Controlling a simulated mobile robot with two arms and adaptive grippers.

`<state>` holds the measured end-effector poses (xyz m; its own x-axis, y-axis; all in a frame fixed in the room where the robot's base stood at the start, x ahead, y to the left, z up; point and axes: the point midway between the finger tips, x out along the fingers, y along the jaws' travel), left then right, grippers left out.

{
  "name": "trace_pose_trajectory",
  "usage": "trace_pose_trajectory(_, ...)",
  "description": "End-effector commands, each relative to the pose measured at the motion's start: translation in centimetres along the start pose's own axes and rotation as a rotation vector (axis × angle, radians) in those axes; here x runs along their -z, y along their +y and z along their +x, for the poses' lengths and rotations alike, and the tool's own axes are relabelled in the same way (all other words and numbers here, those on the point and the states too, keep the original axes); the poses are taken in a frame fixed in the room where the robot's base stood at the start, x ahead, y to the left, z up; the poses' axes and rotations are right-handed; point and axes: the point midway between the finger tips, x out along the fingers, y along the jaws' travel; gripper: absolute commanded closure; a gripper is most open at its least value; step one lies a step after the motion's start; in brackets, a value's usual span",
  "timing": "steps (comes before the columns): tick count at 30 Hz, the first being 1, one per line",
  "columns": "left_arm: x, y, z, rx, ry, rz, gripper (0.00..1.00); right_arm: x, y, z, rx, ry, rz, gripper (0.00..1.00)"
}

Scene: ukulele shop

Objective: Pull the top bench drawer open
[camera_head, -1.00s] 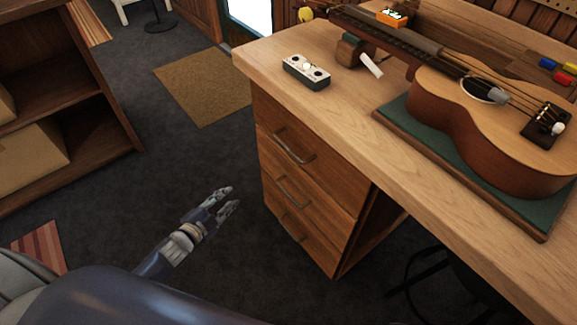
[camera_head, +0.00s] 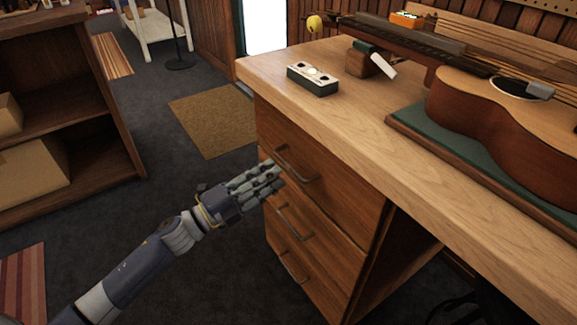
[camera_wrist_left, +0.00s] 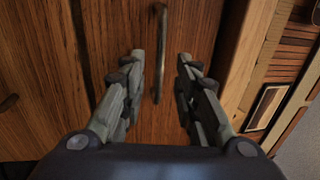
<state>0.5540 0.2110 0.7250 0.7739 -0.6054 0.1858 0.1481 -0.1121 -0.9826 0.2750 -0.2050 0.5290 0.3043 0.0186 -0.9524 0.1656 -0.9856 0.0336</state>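The top bench drawer (camera_head: 335,180) is shut in the wooden bench, just under the bench top. Its dark bar handle (camera_head: 296,166) runs across the drawer front. My left gripper (camera_head: 272,179) is close to the left end of this handle, seen from the head. In the left wrist view my left gripper (camera_wrist_left: 160,72) is open, with its two fingers apart. A handle (camera_wrist_left: 160,50) lies between and a little beyond the fingers there, and another handle (camera_wrist_left: 8,103) shows at the left edge. My right gripper is not in view.
The bench top (camera_head: 370,118) carries a small pedal-like box (camera_head: 313,78) and a ukulele (camera_head: 490,125) on a green mat. The lower drawers (camera_head: 300,265) are shut. A wooden shelf (camera_head: 130,150) with boxes stands left; open carpet lies between.

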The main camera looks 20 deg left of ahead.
Motion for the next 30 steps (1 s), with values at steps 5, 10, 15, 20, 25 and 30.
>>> trace_pose_trajectory(5, 0.0, -0.1, 3.1, 0.002, 0.001, 0.001, 0.71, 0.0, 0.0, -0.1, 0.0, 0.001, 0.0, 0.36)
trace_pose_trajectory(10, -0.1, 0.0, 5.0, 0.001, -0.001, 0.0, 0.71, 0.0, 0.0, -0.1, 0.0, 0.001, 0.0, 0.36)
trace_pose_trajectory(15, 0.0, 0.1, 5.7, -0.001, -0.001, -0.001, 0.71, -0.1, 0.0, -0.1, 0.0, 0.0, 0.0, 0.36)
trace_pose_trajectory(20, 0.0, 0.1, 5.8, -0.001, -0.002, -0.001, 0.71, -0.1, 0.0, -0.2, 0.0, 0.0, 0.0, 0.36)
trace_pose_trajectory(25, 0.0, 0.1, 5.8, -0.001, -0.001, -0.001, 0.89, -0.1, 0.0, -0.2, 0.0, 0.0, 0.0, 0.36)
trace_pose_trajectory(30, 0.0, 0.1, 5.8, -0.001, -0.001, -0.001, 1.0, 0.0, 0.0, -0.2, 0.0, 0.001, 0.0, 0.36)
